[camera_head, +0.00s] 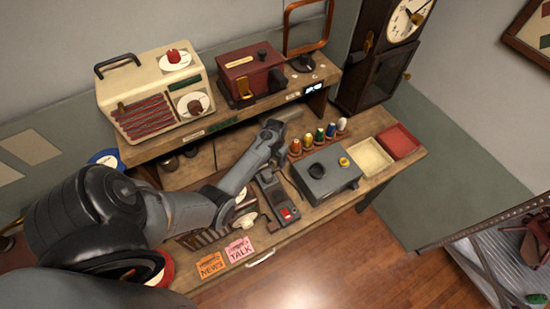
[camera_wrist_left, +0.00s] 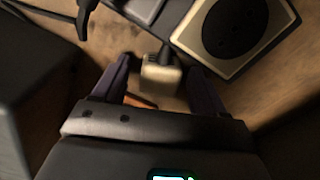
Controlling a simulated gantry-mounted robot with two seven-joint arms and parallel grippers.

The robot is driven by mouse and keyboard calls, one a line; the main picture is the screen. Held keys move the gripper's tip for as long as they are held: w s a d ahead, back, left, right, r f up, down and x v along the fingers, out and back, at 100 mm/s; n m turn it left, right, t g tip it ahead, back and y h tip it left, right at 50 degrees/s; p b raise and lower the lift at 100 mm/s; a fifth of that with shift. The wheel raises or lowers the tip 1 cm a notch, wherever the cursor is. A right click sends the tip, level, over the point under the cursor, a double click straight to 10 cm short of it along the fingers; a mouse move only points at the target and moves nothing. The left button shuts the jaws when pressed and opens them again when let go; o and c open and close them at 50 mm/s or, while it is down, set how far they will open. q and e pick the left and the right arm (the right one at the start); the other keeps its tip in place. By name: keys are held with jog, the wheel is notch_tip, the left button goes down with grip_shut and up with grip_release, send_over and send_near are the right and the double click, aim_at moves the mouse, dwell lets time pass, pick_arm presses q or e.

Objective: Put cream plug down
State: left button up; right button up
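The cream plug (camera_wrist_left: 160,75) is a small pale block with a dark stub or cord at its far end, seen in the left wrist view. It lies between the two dark fingers of my left gripper (camera_wrist_left: 158,82). Gaps show between the plug and both fingers, so the gripper looks open around it. In the head view my left arm (camera_head: 235,180) reaches over the workbench (camera_head: 320,213). I cannot make out the plug or fingertips there. My right gripper is in neither view.
A cream-framed black round part (camera_wrist_left: 236,28) lies just beyond the right finger. In the head view, a grey box (camera_head: 326,174), several coloured spools (camera_head: 318,138), a cream tray (camera_head: 371,157) and a red tray (camera_head: 400,141) stand right of the arm. A cream radio (camera_head: 155,95) stands on the shelf behind.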

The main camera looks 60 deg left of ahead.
pick_arm(q)
jog(key=shift+r, duration=0.1)
jog(key=shift+r, duration=0.3)
notch_tip(320, 180, up, 12)
jog(key=f+p, duration=0.1)
jog(key=s+d+r+m+t, duration=0.1)
jog(key=s+d, duration=0.4)
jog(key=d, duration=0.5)
jog(key=s+d+r+m+t, duration=0.1)
jog(key=s+d+r+m, duration=0.2)
jog(key=s+d, duration=0.3)
jog(key=s+d+r+m+t, duration=0.1)
jog(key=s+d+r, duration=0.3)
jog(key=d, duration=1)
jog(key=shift+s+m+t, duration=0.3)
jog(key=shift+s+m, duration=0.4)
jog(key=shift+s, duration=0.2)
jog(key=shift+r, duration=0.1)
notch_tip(320, 180, up, 10)
jog(key=p, duration=1)
jog(key=shift+r, duration=0.2)
